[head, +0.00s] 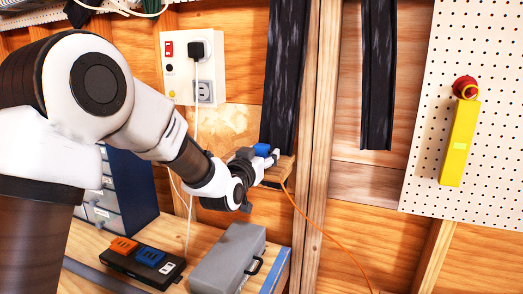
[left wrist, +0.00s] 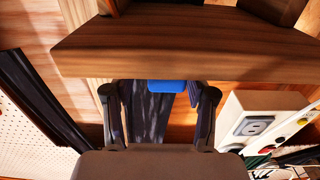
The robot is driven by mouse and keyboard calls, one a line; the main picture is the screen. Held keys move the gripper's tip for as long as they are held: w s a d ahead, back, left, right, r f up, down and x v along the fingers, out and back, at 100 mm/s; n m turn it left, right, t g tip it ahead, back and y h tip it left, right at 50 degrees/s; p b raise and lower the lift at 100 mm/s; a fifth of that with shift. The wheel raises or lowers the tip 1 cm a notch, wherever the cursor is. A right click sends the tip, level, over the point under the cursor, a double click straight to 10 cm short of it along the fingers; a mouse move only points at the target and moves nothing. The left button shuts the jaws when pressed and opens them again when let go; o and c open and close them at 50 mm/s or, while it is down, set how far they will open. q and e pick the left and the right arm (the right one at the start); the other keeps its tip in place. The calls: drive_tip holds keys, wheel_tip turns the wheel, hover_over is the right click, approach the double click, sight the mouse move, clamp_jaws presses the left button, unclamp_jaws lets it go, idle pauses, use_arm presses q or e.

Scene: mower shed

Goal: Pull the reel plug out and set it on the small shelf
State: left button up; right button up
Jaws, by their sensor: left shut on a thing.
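My left gripper (head: 262,160) is at the small wooden shelf (head: 281,170) on the wall. It is shut on the blue reel plug (head: 262,149), whose top shows above the gripper. An orange cable (head: 318,227) runs down from there to the right. In the left wrist view, the blue plug (left wrist: 167,86) sits between the two fingers of the left gripper (left wrist: 159,95), right at the edge of the shelf (left wrist: 190,45). I cannot tell whether the plug touches the shelf. The white wall panel (head: 188,70) has a grey socket (head: 204,91) with nothing in it. My right gripper is out of view.
A black plug (head: 197,50) with a white cable sits in the panel. Below are a grey case (head: 226,262), a black box (head: 135,262) with orange and blue tops, and a drawer cabinet (head: 128,190).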

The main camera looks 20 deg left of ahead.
use_arm(q)
drive_tip(key=shift+w+a+f, duration=0.15)
drive_tip(key=shift+f, duration=0.25)
drive_tip(key=shift+w+a+f, duration=0.1)
drive_tip(key=shift+f, duration=0.3)
drive_tip(key=shift+s+d+r, duration=0.45)
drive_tip(key=shift+d, duration=0.15)
drive_tip(key=shift+w+a+f, duration=0.3)
drive_tip(key=shift+a+f, duration=0.05)
drive_tip(key=shift+a, duration=0.05)
drive_tip(key=shift+s+d+b, duration=0.15)
drive_tip(key=shift+d+b, duration=0.1)
drive_tip(key=shift+b, duration=0.2)
drive_tip(key=o, duration=1.6)
drive_tip(key=shift+a+f, duration=0.15)
drive_tip(key=s, duration=1.2)
drive_tip(key=shift+d, duration=0.4)
